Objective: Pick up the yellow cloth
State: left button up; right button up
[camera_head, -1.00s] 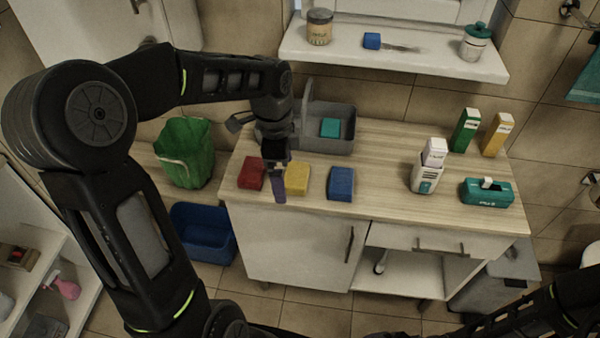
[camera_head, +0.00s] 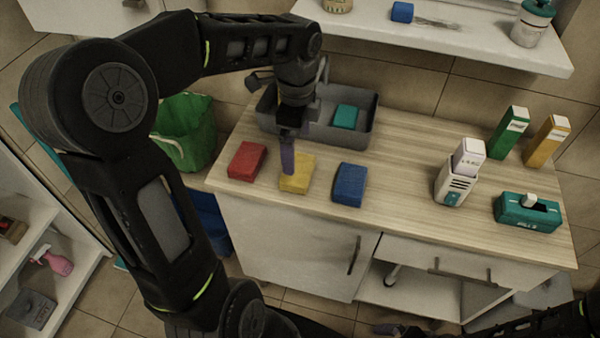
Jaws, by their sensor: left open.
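The yellow cloth (camera_head: 299,181) is a folded block lying on the wooden counter, between a red cloth (camera_head: 247,160) and a blue cloth (camera_head: 349,184). My left gripper (camera_head: 288,160) is open and points down over the yellow cloth. Its purple-grey finger covers part of the cloth's left and upper side. I cannot tell whether the finger touches the cloth. My right gripper is not in view; only part of that arm shows at the lower right.
A grey basin (camera_head: 368,127) with a teal block (camera_head: 345,116) stands just behind the cloths. The counter between is clear.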

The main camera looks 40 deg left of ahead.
aim_at(298, 168)
pick_arm(q)
jog(key=shift+f, duration=1.3)
jog(key=shift+s+d+f, duration=0.1)
jog(key=shift+f, duration=0.4)
notch_tip(298, 168, down, 4)
jog(key=shift+f+p, duration=0.1)
jog(key=shift+p, duration=0.3)
